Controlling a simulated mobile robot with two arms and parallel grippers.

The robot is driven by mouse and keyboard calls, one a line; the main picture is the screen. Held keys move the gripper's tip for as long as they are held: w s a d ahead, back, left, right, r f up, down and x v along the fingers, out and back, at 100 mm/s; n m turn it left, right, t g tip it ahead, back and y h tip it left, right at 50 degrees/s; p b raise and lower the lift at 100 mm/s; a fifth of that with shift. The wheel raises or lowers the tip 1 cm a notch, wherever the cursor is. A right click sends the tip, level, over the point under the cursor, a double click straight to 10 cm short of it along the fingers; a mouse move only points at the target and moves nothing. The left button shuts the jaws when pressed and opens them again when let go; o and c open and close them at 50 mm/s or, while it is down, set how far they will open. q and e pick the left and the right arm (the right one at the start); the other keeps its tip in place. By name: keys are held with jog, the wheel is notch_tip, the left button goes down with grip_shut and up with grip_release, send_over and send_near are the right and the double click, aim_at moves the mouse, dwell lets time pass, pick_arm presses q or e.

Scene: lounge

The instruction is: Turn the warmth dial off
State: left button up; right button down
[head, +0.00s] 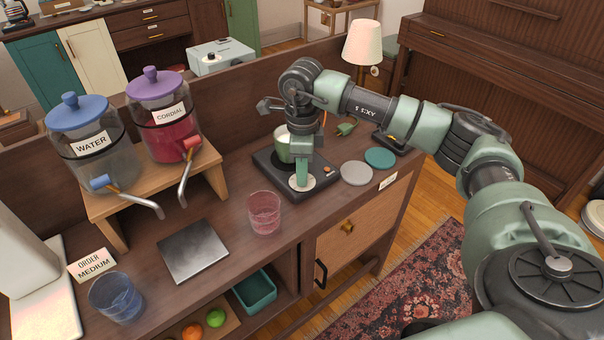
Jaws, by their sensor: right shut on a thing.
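A black warmer (267,163) stands on the wooden counter. A green and white pot (284,150) sits on its plate, partly behind my right arm. The warmth dial (293,184) shows as a pale round face on the warmer's front. My right gripper (302,178) points down onto this dial and is shut on its knob. The fingers hide the knob, so its setting cannot be read. A small orange light (326,170) shows at the warmer's right side. My left gripper is not in view.
A pink glass (264,212) stands in front of the warmer. A grey coaster (356,173) and a teal coaster (380,158) lie to its right. Water (93,146) and cordial (165,118) dispensers stand left. A lamp (362,43) stands behind. A green plug (346,129) lies nearby.

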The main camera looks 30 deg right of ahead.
jog(key=shift+n, duration=0.6)
jog(key=shift+r, duration=0.1)
jog(key=c, duration=1.2)
grip_release()
jog(key=shift+c, duration=0.2)
notch_tip(320, 180, up, 8)
jog(key=shift+f+b, duration=0.1)
jog(key=shift+b, duration=0.5)
jog(key=shift+f, duration=0.1)
